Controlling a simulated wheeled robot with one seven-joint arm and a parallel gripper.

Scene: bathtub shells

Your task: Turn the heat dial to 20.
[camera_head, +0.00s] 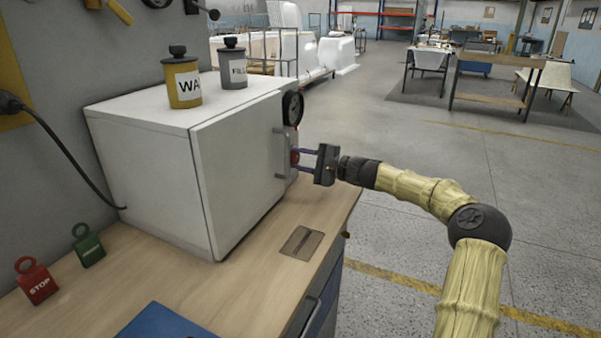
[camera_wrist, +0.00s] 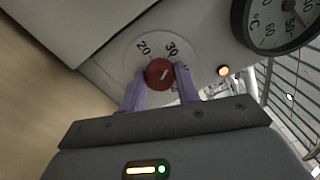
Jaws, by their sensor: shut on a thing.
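The heat dial (camera_wrist: 160,73) is a small red knob with a white pointer mark, on a pale round plate with the numbers 20 and 30 above it. In the wrist view the mark slants up and right, nearer the 30 than the 20. My gripper (camera_wrist: 159,76) has its two purple fingers on either side of the knob, shut on it. In the head view my gripper (camera_head: 297,158) reaches from the right to the front of the white oven (camera_head: 150,165). Much of the dial (camera_head: 294,157) is hard to see there.
A black-rimmed °C gauge (camera_wrist: 275,22) and a lit orange lamp (camera_wrist: 223,70) are beside the dial. The oven door (camera_head: 240,165) is closed, with its handle (camera_head: 280,152) left of my fingers. Two canisters stand on top. STOP (camera_head: 37,284) and green (camera_head: 88,246) tags are at left.

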